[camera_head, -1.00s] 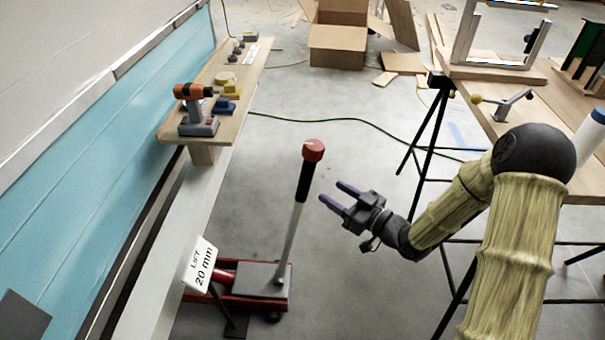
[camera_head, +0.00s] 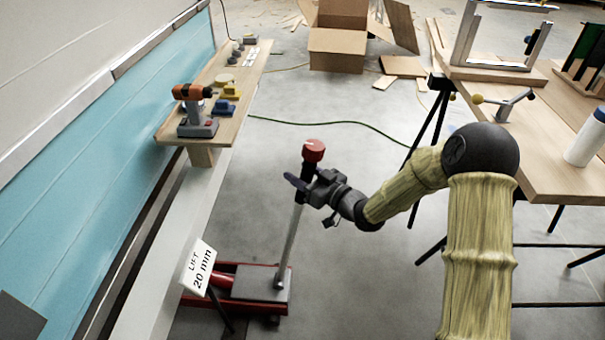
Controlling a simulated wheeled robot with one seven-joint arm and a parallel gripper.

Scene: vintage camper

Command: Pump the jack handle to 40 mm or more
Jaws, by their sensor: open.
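The red floor jack (camera_head: 250,290) stands on the floor beside the camper's pale lower sill. Its handle (camera_head: 292,245) is a grey rod that rises almost upright, leaning slightly right, with a black grip and a red knob (camera_head: 313,150) on top. A white card (camera_head: 199,267) by the jack reads "LIFT 20 mm". My gripper (camera_head: 298,183) is open at the black grip, just below the red knob. Its fingers reach to the left past the grip, which appears to be between them. Part of the grip is hidden by the gripper, and I cannot tell whether they touch.
A wooden shelf (camera_head: 232,128) on the left holds an orange drill (camera_head: 194,110) and small items. A wooden workbench (camera_head: 540,165) with black trestle legs stands right of my arm. A cardboard box (camera_head: 337,48) is at the back. Bare floor lies behind the handle.

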